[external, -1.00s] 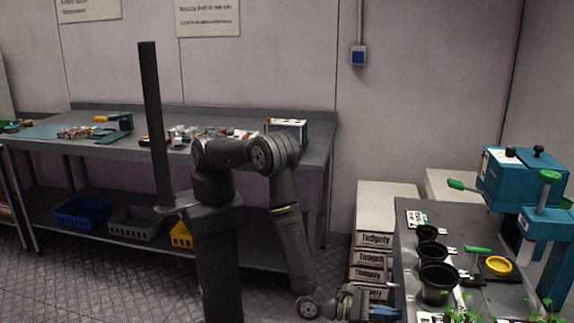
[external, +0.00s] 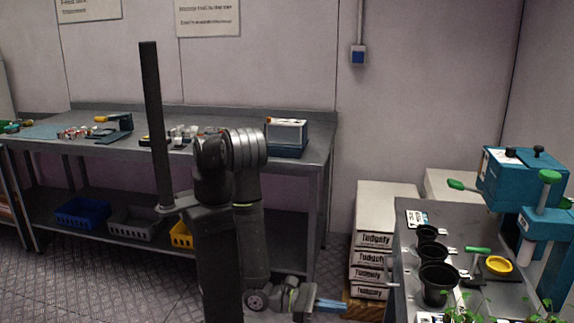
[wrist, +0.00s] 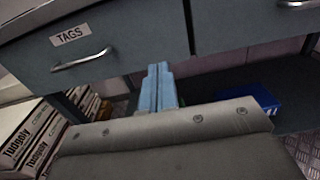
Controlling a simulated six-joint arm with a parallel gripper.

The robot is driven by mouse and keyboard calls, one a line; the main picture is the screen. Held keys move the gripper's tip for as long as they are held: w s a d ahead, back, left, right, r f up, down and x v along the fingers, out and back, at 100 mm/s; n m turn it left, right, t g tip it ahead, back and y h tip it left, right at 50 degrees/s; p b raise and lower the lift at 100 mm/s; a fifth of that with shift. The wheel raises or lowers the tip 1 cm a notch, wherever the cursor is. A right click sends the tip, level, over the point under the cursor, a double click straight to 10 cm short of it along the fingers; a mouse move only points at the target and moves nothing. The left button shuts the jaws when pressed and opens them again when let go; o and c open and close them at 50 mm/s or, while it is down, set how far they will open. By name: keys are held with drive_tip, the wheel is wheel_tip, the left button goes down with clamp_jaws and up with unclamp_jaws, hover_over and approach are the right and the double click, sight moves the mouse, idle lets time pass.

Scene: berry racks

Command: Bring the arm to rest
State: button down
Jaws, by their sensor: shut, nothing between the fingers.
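My gripper (external: 336,305) is low in the external view, to the right of my column and clear of the bench on the right. Its blue fingers point right and hold nothing. In the wrist view the two blue fingers (wrist: 159,88) lie side by side, shut, in front of a grey drawer cabinet (wrist: 120,45) with a TAGS label. My arm is folded close to its column, with the forearm hanging down.
The right bench (external: 408,262) carries black pots (external: 437,283), a yellow dish (external: 498,265) and a teal machine (external: 513,180). Stacked white boxes (external: 373,242) stand beside it. The back bench (external: 95,148) holds small items, with a blue bin (external: 80,213) below.

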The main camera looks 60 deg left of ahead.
sight(401, 315)
idle(0.3)
drive_tip(key=x, duration=1.3)
drive_tip(key=shift+w+d, duration=0.1)
drive_tip(key=v, duration=1)
drive_tip(key=shift+s+a, duration=0.2)
drive_tip(key=shift+x, duration=5.3)
